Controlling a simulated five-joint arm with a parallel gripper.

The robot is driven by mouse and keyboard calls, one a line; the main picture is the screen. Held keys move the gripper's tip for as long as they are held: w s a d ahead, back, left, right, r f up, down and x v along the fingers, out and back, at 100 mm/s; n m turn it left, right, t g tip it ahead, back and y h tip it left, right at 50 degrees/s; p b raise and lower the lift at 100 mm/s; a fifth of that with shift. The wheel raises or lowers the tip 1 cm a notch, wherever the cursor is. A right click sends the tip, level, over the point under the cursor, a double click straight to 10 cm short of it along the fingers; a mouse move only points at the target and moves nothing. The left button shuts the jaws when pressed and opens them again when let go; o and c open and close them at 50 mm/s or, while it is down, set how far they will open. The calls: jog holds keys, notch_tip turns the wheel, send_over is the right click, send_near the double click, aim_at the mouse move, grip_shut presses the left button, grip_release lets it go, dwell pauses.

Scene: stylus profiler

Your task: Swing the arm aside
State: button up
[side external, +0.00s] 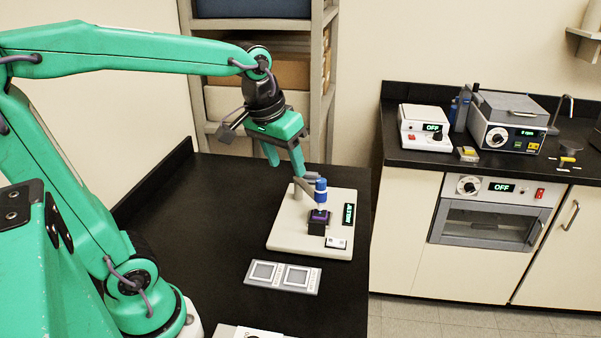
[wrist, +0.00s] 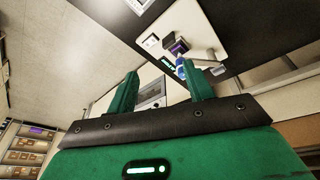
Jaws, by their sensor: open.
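The stylus profiler has a pale base plate (side external: 285,235) on the black bench. Its grey swing arm (side external: 308,176) reaches from a post to a blue-and-white stylus head (side external: 321,192). The head stands over a purple sample (side external: 319,216) on a dark stage; whether the tip touches it I cannot tell. My gripper (side external: 287,168) is open and empty, above and to the left of the swing arm. In the wrist view, the blue head (wrist: 181,68) and swing arm (wrist: 206,64) show near the right fingertip of my gripper (wrist: 160,84). Contact with the swing arm is not clear.
A display (side external: 348,215) and a small white switch (side external: 336,243) are on the base plate. A tray with two square recesses (side external: 283,277) lies in front. Bench to the left is clear. A shelf rack (side external: 325,100) stands behind; instruments stand on a separate right counter (side external: 400,155).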

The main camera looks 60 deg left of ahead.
jog(key=w+a+f+n+g, duration=0.2)
jog(key=w+a, duration=0.1)
jog(key=w, duration=0.5)
jog(key=n+g, duration=0.1)
jog(key=n, duration=0.2)
send_over(321, 180)
notch_tip(321, 180, down, 6)
jog(key=shift+r, duration=0.1)
jog(key=shift+f, duration=3.95)
jog(key=shift+c, duration=0.4)
grip_shut()
